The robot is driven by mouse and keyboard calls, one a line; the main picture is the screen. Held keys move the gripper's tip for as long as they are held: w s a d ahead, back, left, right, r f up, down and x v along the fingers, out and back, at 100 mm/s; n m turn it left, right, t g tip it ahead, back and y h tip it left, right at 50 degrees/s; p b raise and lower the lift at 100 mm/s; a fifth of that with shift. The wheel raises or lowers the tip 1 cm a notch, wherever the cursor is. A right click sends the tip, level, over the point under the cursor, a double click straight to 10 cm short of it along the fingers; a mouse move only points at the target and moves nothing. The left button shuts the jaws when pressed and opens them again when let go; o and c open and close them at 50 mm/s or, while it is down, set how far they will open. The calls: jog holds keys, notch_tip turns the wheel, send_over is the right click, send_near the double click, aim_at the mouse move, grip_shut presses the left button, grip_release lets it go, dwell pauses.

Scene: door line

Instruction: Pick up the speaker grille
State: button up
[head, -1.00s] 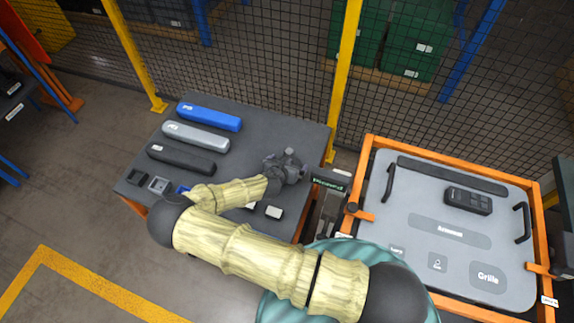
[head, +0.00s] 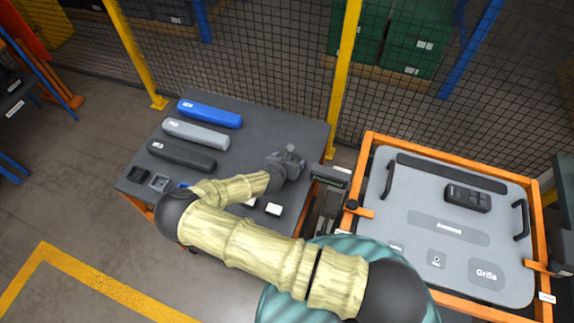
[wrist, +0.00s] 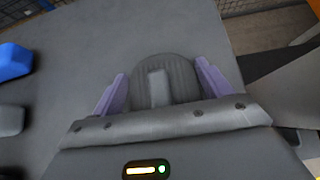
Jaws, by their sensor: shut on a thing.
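My gripper (head: 287,166) is over the right part of the dark table in the head view. In the wrist view its two purple fingers (wrist: 160,84) are shut on a dark, ribbed, round-topped piece, the speaker grille (wrist: 182,70). A lighter grey bar stands upright in its middle. The grille cannot be told apart from the gripper in the head view. From the wrist view I cannot tell whether it touches the table.
On the table (head: 255,125) lie blue (head: 210,114), grey (head: 196,134) and black (head: 181,155) armrests, and small square pieces (head: 160,181). A grey door panel (head: 410,190) in an orange frame stands right, with a switch block (head: 467,198) and a "Grille" marking. Mesh fencing stands behind.

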aim_at(289, 158)
jog(key=shift+r, duration=0.1)
notch_tip(289, 158, up, 10)
jog(key=b, duration=0.3)
dwell(0.4)
dwell(0.3)
